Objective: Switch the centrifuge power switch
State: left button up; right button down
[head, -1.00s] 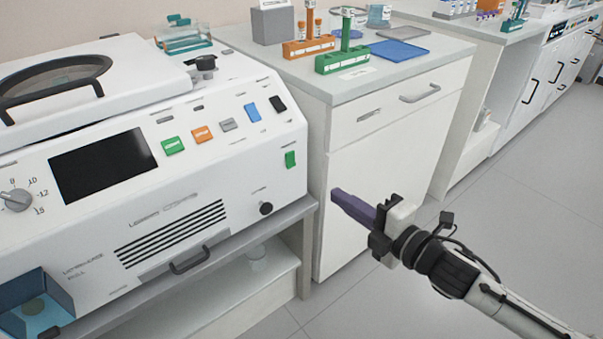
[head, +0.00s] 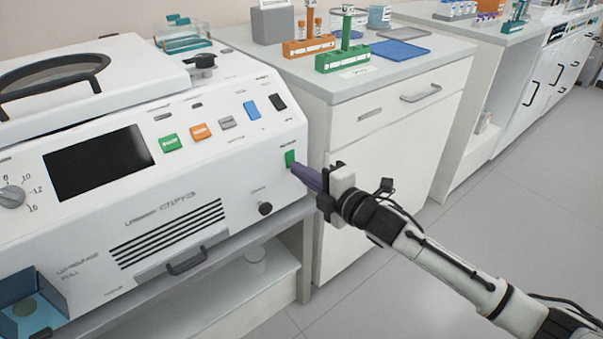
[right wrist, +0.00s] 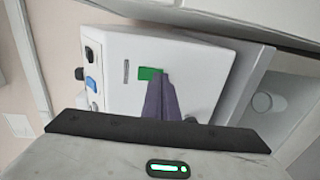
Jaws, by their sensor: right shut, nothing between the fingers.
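The white centrifuge (head: 225,185) stands at the left on a bench, its front panel facing me. Its green power switch (head: 290,158) is at the right end of the panel; it also shows in the right wrist view (right wrist: 150,73). My right gripper (head: 296,168) is shut and empty, its purple fingertips at the lower edge of the switch. In the right wrist view the fingertips (right wrist: 160,78) overlap the switch's lower right part; I cannot tell whether they press on it. My left gripper is not in view.
A black knob (head: 265,208) sits below the switch. Blue (head: 252,110) and black (head: 278,102) buttons lie above it. A white cabinet (head: 395,140) with tube racks on top stands close to the right. Open floor lies in front of it.

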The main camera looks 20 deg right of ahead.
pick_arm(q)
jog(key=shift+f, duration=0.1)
pick_arm(e)
jog(key=shift+w, duration=0.1)
